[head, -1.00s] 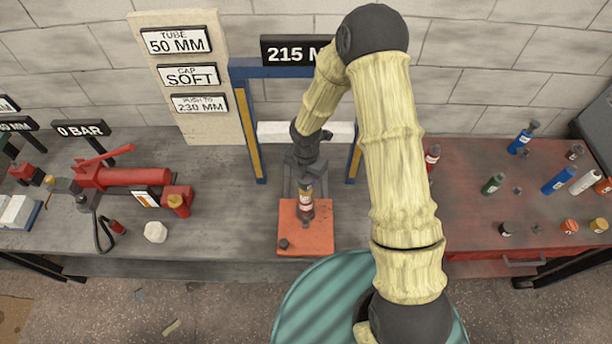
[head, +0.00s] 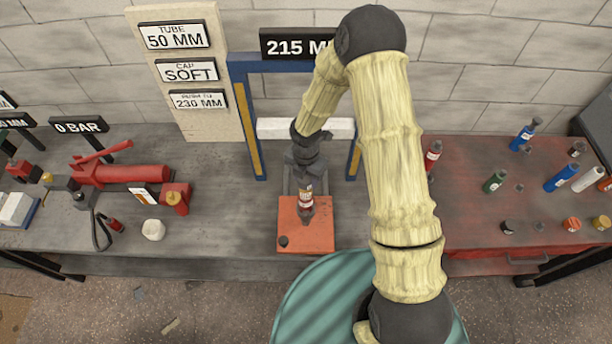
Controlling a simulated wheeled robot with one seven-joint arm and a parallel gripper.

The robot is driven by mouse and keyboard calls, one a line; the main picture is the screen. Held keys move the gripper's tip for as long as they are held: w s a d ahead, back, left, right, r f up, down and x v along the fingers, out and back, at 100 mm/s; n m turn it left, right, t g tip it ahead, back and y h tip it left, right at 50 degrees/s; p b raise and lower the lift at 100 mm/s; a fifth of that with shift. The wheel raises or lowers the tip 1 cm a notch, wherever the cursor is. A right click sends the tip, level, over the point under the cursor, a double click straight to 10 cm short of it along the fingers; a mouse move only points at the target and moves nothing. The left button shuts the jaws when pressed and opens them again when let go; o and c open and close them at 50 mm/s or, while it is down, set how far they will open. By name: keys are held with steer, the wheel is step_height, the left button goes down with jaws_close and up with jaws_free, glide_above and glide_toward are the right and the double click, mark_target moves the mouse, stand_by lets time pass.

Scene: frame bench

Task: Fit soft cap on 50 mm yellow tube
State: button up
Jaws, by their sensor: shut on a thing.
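My gripper (head: 303,172) points down inside the blue frame, over an orange plate (head: 319,241). It is shut on a small dark-red cylinder (head: 306,193) with a pale, orange-marked label. The cylinder is upright, with a grey tip at its lower end. I cannot tell whether that tip touches the plate. A small dark round piece (head: 283,241) lies on the plate's front left part; I cannot tell if it is a cap. I cannot make out a yellow tube. Signs read TUBE 50 MM (head: 175,36), CAP SOFT (head: 187,71) and PUSH TO 230 MM (head: 198,101).
The blue frame (head: 238,85) carries a 215 MM sign. A red hand pump (head: 130,175) and white lump (head: 153,229) stand left. The red bench (head: 465,215) at right holds several cylinders, including a green one (head: 494,181), and small caps. Grey bench beside the plate is clear.

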mark_target(306, 177)
steer(key=shift+f+b, duration=0.6)
steer(key=shift+f, duration=0.3)
steer(key=o, duration=1.1)
steer(key=shift+o, duration=0.2)
steer(key=shift+r, duration=0.15)
step_height(306, 177, up, 17)
steer(key=b, duration=0.1)
steer(key=shift+r, duration=0.1)
